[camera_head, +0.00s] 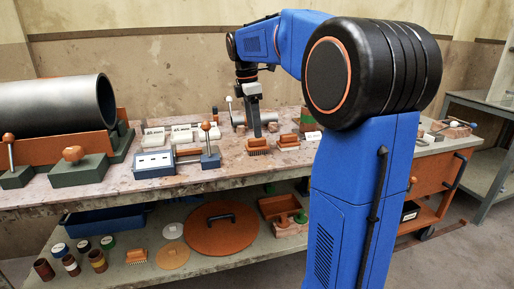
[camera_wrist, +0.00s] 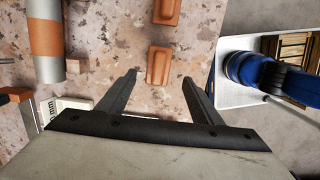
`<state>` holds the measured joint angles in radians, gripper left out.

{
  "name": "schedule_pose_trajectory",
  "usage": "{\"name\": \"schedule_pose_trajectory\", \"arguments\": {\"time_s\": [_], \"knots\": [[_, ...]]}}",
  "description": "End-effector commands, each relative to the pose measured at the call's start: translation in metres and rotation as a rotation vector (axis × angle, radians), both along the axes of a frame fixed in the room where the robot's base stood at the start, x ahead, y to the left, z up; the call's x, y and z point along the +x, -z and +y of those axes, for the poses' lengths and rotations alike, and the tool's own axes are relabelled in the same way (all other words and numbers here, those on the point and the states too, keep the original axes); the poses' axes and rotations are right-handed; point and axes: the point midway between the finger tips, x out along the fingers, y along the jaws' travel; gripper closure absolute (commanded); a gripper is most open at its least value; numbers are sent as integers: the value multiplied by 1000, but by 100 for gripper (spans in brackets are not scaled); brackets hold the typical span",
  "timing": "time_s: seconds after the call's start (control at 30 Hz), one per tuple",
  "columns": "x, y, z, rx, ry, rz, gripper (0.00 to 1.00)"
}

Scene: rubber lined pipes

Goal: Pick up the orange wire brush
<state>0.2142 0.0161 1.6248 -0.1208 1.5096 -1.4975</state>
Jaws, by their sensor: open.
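Two orange-topped brushes with bristles underneath stand on the workbench in the head view: a nearer brush (camera_head: 257,145) and one just right of it (camera_head: 288,140). In the wrist view they show from above as orange blocks, the closer one (camera_wrist: 159,66) and another (camera_wrist: 166,11) at the top edge. My gripper (camera_head: 256,130) points down just above the nearer brush. In the wrist view my gripper (camera_wrist: 160,77) is open and empty, its fingers on either side of the closer block's near end. Height above it is hard to tell. The bristles are hidden there.
A large dark pipe (camera_head: 55,105) lies at the bench's left. A blue-based fixture (camera_head: 210,158) with an orange knob stands left of my gripper. A grey pipe with an orange band (camera_wrist: 45,38) lies left in the wrist view.

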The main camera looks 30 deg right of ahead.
Motion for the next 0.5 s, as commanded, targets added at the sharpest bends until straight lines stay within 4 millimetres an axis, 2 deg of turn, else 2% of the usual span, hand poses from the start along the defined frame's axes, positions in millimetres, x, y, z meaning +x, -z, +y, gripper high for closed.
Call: {"name": "schedule_pose_trajectory", "arguments": {"time_s": [0.27,0.5], "knots": [[0,18,-3,0,1,1,41],[0,49,-12,1,0,2,41]]}}
